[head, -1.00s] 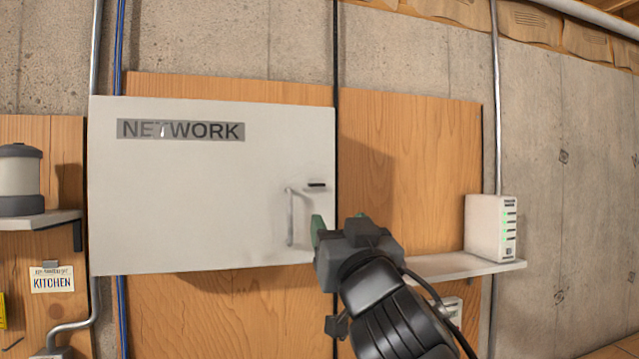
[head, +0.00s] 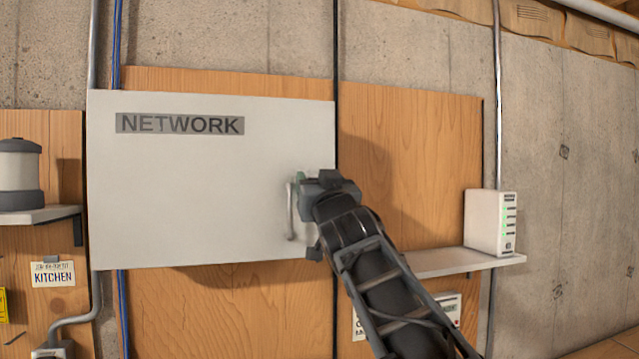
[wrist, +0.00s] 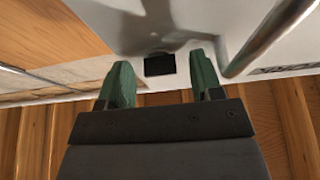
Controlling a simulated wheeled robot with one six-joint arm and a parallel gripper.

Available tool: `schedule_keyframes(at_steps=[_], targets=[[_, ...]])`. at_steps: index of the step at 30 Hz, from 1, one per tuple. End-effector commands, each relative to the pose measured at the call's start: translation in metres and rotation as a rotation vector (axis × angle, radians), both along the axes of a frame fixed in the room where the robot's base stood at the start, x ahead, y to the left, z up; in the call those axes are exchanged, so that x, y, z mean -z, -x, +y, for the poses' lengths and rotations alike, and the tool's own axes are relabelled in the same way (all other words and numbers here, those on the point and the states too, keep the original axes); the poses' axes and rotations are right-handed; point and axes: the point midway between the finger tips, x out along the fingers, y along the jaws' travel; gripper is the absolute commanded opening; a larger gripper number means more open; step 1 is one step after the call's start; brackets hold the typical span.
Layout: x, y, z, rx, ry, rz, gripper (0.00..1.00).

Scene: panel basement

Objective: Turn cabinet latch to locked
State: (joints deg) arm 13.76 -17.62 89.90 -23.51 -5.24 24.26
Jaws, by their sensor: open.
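The white cabinet (head: 200,200) marked NETWORK hangs on a wood panel with its door closed. Its latch handle (head: 290,212) is a thin grey bar hanging down near the door's right edge. In the wrist view the handle (wrist: 262,42) runs along the right side, outside my fingers. My gripper (head: 300,178) is beside the top of the handle, close to the door. In the wrist view its green fingers (wrist: 160,82) are apart, with a small black plate (wrist: 159,64) on the door between and just beyond them. Contact with the door cannot be told.
A shelf (head: 450,263) with a white network box (head: 490,222) stands to the right of my arm. A shelf with a grey-topped canister (head: 20,175) is at the far left. A dark vertical cable (head: 336,60) runs by the cabinet's right edge.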

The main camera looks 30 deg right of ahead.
Motion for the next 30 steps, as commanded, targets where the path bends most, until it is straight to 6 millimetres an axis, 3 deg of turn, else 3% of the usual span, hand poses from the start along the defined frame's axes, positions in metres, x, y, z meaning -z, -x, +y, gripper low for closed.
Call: schedule_keyframes(at_steps=[8,24,30], targets=[[-0.0003,-0.0009,-0.0002,0.000,0.000,0.000,0.60],[-0.0002,-0.0007,-0.0003,0.000,0.000,0.000,0.10],[0.0017,-0.0008,-0.0001,-0.001,-0.009,-0.002,0.10]])
